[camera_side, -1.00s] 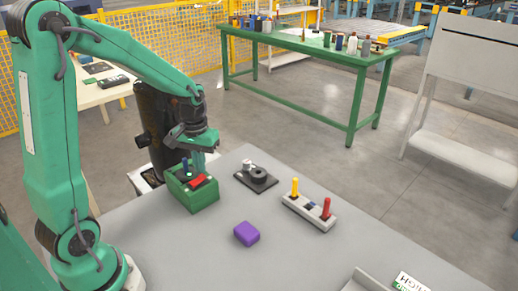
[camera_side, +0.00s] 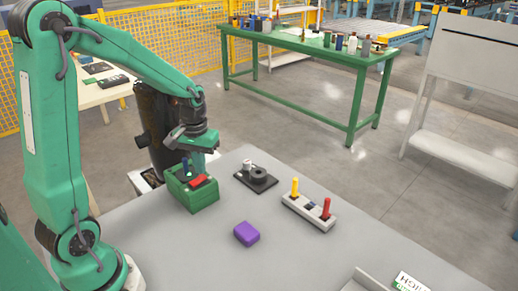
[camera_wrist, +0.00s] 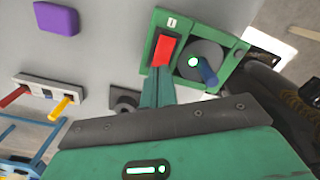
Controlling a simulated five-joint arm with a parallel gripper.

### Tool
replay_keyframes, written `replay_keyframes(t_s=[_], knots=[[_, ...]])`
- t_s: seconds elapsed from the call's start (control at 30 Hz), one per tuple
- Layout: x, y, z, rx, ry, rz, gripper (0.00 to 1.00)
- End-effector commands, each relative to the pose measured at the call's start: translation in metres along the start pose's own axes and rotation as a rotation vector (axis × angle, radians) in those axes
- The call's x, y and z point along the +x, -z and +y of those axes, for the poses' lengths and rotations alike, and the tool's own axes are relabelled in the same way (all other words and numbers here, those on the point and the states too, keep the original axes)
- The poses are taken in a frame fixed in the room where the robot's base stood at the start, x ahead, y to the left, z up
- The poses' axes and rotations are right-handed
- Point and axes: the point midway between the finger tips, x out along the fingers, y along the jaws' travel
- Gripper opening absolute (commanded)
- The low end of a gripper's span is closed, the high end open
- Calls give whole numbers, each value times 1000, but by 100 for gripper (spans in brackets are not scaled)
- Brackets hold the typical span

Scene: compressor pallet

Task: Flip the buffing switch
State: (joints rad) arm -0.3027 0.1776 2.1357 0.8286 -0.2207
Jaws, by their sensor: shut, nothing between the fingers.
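The green switch box (camera_side: 200,198) stands at the left edge of the grey table. On its top is a red rocker switch (camera_side: 197,181), which also shows in the wrist view (camera_wrist: 162,50). Beside the rocker is a dark round disc (camera_wrist: 213,52) with a blue lever (camera_wrist: 208,73) and a bright green-white spot (camera_wrist: 193,62). My gripper (camera_side: 198,164) is shut and empty, pointing down over the box. In the wrist view its fingertips (camera_wrist: 158,84) are close to the near end of the red rocker. I cannot tell whether they touch it.
A purple block (camera_side: 246,233) lies in front. A black base with a round part (camera_side: 256,179) sits right of the box. A pale bar (camera_side: 318,217) with yellow and red levers stands farther right. A tray (camera_side: 366,282) is at the front edge. The table between them is clear.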

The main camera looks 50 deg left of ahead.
Motion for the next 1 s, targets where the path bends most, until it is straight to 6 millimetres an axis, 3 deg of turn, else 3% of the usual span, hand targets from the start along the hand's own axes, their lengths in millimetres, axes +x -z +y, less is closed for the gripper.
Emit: replay_keyframes(t_s=[1.0], knots=[[11,0,0,0,0,-1,0]])
